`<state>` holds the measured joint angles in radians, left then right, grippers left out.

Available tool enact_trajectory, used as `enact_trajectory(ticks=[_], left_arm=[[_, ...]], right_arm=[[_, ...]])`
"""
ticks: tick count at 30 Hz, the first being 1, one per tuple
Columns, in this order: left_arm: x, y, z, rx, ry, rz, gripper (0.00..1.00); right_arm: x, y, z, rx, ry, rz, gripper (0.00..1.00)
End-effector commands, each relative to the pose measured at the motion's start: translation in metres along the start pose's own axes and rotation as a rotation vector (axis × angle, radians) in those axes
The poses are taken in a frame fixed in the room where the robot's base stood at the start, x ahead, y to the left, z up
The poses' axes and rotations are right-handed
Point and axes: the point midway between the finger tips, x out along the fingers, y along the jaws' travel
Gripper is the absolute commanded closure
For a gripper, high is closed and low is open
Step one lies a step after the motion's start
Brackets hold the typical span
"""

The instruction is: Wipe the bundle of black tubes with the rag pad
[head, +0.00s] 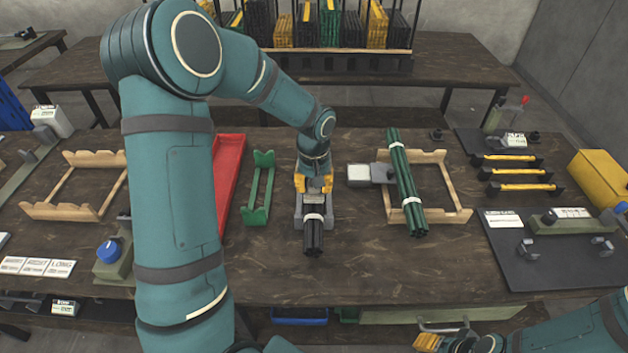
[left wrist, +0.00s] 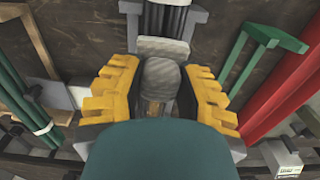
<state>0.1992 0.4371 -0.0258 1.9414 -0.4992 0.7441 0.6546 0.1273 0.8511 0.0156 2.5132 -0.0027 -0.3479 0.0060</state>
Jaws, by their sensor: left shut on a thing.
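The bundle of black tubes (head: 313,238), tied with a white band, lies in a grey cradle (head: 298,218) near the middle of the table. It also shows at the top of the left wrist view (left wrist: 160,22). My left gripper (head: 314,185) is over the far part of the bundle, pointing down. Its yellow fingers are shut on the rag pad (left wrist: 160,75), a grey, rounded piece with a pale block at its front. The pad appears to be at the tubes; contact is hard to tell. My right gripper (head: 428,342) shows only partly at the bottom edge.
A green tube bundle (head: 405,185) lies on a wooden rack (head: 449,200) to the right. A green rack (head: 260,190) and red tray (head: 229,165) are to the left. The table front is clear.

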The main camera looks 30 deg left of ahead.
Motion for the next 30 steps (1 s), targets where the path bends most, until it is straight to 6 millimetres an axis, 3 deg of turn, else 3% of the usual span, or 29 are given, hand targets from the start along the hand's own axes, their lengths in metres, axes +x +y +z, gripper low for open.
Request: enact_trajectory(ticks=[5,12,30], left_arm=[[0.003,0.000,0.013,0.001,-0.004,-0.002,0.94],[0.000,0.000,0.015,-0.002,-0.006,-0.002,0.94],[-0.003,-0.001,-0.024,-0.001,-0.003,-0.001,0.95]], right_arm=[[0.004,0.002,0.000,0.000,0.000,0.000,0.53],[0.003,0.001,0.000,0.000,0.000,0.000,0.53],[-0.008,-0.003,-0.001,0.000,0.000,0.000,0.53]])
